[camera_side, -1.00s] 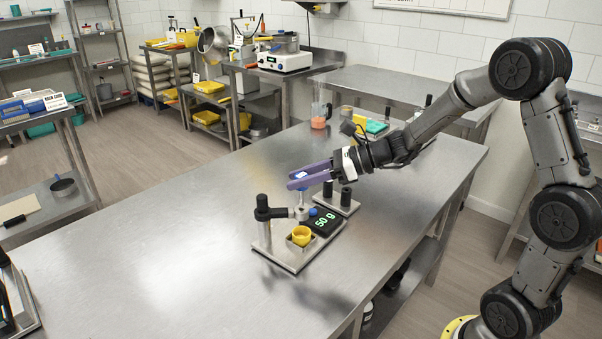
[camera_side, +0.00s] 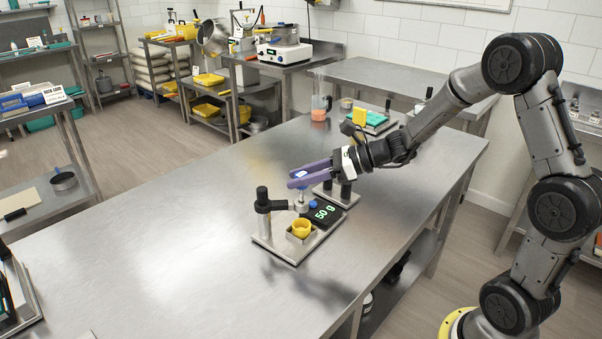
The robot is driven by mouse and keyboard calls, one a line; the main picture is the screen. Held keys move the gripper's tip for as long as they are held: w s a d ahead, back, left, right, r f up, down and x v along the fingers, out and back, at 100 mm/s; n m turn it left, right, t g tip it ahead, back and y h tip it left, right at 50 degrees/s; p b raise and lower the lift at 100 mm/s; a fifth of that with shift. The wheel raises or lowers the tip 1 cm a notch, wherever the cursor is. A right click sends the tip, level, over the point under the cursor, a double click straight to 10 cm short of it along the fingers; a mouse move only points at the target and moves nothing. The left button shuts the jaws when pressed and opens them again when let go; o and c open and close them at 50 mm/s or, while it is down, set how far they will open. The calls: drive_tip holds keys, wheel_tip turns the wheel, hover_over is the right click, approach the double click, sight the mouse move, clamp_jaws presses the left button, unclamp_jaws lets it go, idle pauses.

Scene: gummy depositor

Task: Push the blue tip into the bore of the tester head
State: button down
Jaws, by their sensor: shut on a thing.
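My gripper (camera_side: 296,178), with purple fingers, is shut on the blue tip (camera_side: 302,173), which shows as a small blue-and-white piece at the finger ends. The fingers partly hide the tip. A bit of blue also shows just below them. The fingers are above the tester head (camera_side: 301,203), a small silver piece on a black arm and post (camera_side: 263,198). The bore is too small to make out, and I cannot tell whether the tip touches the head.
A yellow cup (camera_side: 301,228) stands on the tester's metal base. The display (camera_side: 322,212) reads 50 g, with a blue knob (camera_side: 313,204) beside it. A stand with black posts (camera_side: 346,190) is close behind. The steel table (camera_side: 170,245) is clear to the left.

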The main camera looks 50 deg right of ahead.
sight(301, 190)
drive_tip(key=shift+f, duration=1.9)
drive_tip(key=shift+c, duration=2.2)
unclamp_jaws()
drive_tip(key=v, duration=1.4)
drive_tip(key=shift+w+a+r, duration=0.1)
